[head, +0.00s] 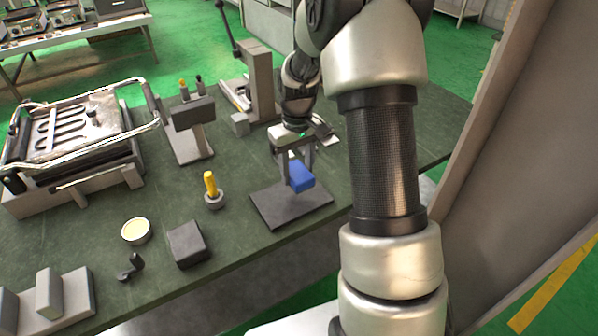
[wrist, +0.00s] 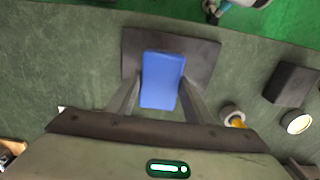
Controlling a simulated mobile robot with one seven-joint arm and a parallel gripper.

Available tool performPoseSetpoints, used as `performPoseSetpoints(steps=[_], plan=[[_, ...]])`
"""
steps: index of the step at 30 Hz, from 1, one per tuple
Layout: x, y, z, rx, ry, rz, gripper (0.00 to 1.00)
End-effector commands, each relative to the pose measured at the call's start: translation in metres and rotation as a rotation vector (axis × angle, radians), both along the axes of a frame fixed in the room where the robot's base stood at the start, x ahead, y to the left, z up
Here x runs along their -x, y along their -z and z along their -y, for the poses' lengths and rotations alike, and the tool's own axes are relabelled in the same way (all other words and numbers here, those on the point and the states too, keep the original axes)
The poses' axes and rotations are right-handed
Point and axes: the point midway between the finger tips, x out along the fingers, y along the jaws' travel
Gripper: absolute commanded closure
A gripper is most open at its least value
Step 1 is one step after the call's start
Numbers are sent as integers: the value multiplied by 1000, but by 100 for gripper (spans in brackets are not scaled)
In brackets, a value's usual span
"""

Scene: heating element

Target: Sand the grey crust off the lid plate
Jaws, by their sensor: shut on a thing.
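My gripper (head: 296,168) is shut on a blue block (head: 301,178), likely the sanding block. It holds the block over a dark square pad (head: 268,209) near the table's front edge. In the wrist view the block (wrist: 162,80) lies between the two fingers, with the pad (wrist: 204,58) behind it. I cannot tell whether the block touches the pad. The lid plate (head: 78,130), pale with a serpentine dark pattern, lies on the appliance at the far left, well away from my gripper. Dull brownish-grey patches show on it, but the crust's extent is unclear.
A post stand (head: 190,125) and a clamp-like stand (head: 258,85) rise behind. A yellow-handled tool (head: 211,186) in a round holder, a dark block (head: 188,244), a round tin (head: 136,231) and a small black part (head: 131,267) stand in front. Green tabletop (head: 165,190) is partly clear.

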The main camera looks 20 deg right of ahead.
Motion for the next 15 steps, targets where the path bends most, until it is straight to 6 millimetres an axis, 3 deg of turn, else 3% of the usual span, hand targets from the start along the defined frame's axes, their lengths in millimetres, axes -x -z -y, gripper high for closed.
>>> performPoseSetpoints(steps=[6,15], plan=[[-1,-20,-3,0,-1,2,78],[-1,-21,-4,0,0,2,78]])
